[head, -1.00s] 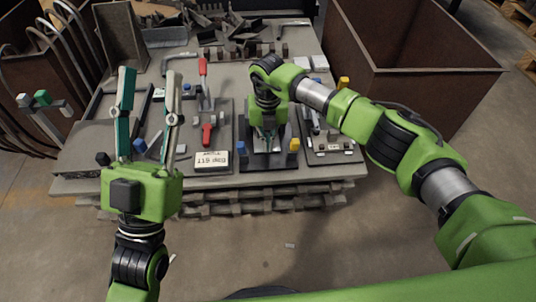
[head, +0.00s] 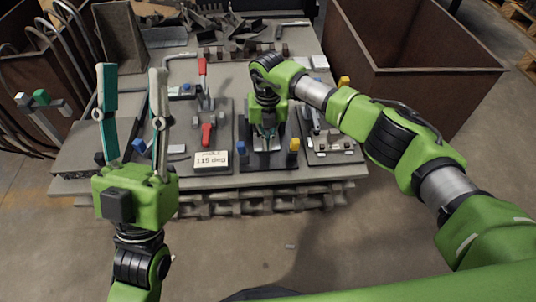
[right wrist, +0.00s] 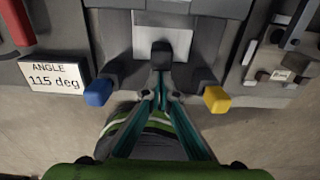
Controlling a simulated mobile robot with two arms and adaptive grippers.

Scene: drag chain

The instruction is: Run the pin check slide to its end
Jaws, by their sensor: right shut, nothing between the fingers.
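A dark fixture plate (head: 252,163) lies near the front edge of the bench, with a blue block (right wrist: 98,92) and a yellow block (right wrist: 217,99) at its near corners. In the right wrist view, a black knob (right wrist: 162,54) stands at the middle of this fixture in front of a pale plate (right wrist: 165,35); I take it to be the slide's knob. My right gripper (right wrist: 160,88) is shut and empty, its tips at the near side of the knob; contact is unclear. My left gripper (head: 132,70) is open and empty, raised over the bench's left side.
A sign (right wrist: 51,76) reading "ANGLE 115 deg" stands left of the fixture, near a red-handled clamp (head: 203,68). Another fixture with a yellow block (head: 344,82) is to the right. A rusty bin (head: 425,88) stands beyond the bench's right side.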

